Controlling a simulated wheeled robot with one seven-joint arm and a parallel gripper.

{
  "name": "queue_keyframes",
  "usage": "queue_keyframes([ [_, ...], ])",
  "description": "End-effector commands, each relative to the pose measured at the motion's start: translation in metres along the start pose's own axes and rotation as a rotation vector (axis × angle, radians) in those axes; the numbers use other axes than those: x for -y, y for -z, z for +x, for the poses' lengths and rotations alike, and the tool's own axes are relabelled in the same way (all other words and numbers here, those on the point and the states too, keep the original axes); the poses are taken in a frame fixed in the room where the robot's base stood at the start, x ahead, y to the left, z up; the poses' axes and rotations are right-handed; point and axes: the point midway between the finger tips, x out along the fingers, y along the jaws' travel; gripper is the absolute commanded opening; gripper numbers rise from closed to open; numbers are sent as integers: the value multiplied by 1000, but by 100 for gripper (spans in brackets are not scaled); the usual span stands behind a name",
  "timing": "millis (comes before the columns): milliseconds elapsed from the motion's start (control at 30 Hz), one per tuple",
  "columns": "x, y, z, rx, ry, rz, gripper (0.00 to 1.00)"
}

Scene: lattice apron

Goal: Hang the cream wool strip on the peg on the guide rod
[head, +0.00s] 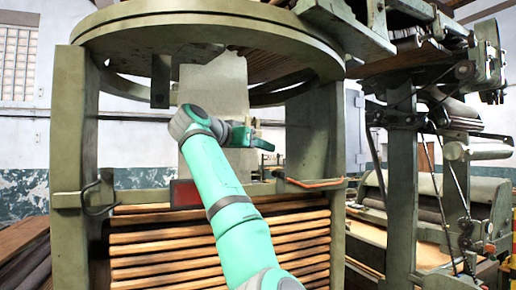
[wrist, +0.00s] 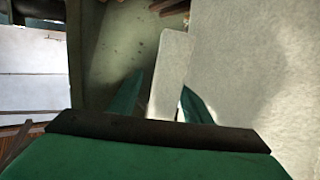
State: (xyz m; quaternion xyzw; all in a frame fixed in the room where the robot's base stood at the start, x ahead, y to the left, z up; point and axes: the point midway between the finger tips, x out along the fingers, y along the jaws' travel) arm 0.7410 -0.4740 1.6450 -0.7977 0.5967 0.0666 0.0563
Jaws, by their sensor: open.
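A pale cream sheet, which looks like the wool strip (head: 222,85), hangs from under the round top of the green frame in the head view, partly behind my arm. My gripper (head: 250,136) is at its lower right, with fingers pointing right. In the wrist view, my gripper (wrist: 160,105) is open. A narrow pale piece (wrist: 170,72) shows between its fingertips, and a broad cream surface (wrist: 245,60) fills the right side. I cannot tell whether the fingers touch either. A thin dark rod (head: 135,118) runs behind the frame; I cannot make out a peg on it.
Green posts (head: 72,140) stand on both sides of my arm, under the heavy ring (head: 200,20). Several wooden rollers (head: 160,232) lie below. A dark hook (head: 95,208) and an orange-edged handle (head: 310,184) stick out at the front. Machinery (head: 455,180) crowds the right.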

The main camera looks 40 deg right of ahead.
Motion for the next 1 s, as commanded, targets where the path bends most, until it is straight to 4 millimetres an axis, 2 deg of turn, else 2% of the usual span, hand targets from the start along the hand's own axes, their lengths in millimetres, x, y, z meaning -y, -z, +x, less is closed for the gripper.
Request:
queue_keyframes([
  [167,1,0,-10,-1,2,-1,45],
  [500,2,0,-70,-1,4,0,45],
  [700,1,0,-97,0,2,0,45],
  [1000,1,0,-109,0,1,0,45],
])
